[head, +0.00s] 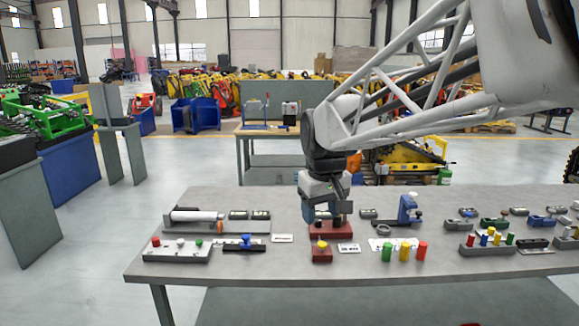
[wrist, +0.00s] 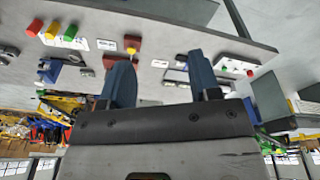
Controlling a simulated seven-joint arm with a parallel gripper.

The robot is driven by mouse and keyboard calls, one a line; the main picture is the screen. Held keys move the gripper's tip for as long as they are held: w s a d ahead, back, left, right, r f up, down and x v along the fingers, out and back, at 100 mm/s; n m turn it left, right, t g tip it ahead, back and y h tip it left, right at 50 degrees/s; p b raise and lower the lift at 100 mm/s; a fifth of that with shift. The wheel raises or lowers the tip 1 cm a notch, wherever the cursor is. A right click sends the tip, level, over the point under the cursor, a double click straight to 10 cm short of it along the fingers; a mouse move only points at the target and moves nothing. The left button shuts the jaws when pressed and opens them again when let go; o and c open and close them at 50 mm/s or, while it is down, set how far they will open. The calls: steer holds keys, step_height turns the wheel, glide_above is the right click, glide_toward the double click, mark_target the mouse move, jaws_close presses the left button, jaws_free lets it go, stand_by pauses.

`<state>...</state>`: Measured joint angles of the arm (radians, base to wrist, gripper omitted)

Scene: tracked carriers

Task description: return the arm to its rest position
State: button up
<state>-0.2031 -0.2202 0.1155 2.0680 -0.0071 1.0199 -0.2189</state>
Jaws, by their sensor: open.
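My gripper (head: 322,215) hangs from my arm over the middle of the grey table (head: 205,290), pointing down above a dark red block (head: 327,230). In the head view I cannot tell whether it touches the block. In the wrist view my gripper (wrist: 160,60) has its two blue fingers wide apart, with nothing between them. A red block with a yellow knob (head: 321,252) sits just in front of it, and this knobbed block also shows in the wrist view (wrist: 133,43).
Green, yellow and red cylinders (head: 404,251) stand right of my gripper, near a blue clamp-like fixture (head: 408,210). A pale button panel (head: 178,252) and a grey tray with a white cylinder (head: 194,216) lie left. Several small parts crowd the right side. A second table (head: 265,132) stands behind.

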steer(key=s+d+f+m, duration=0.1)
steer(key=s+d+f, duration=0.2)
steer(key=s, duration=0.5)
steer(key=s+d+f+m, duration=0.2)
steer(key=s+d, duration=0.2)
steer(key=s, duration=0.5)
steer(key=s+d+f+m, duration=0.2)
steer(key=s+d+f, duration=0.1)
steer(key=s, duration=0.5)
steer(key=shift+s+d+f+t+h, duration=0.3)
steer(key=shift+d+f+t, duration=0.1)
steer(key=shift+d, duration=0.4)
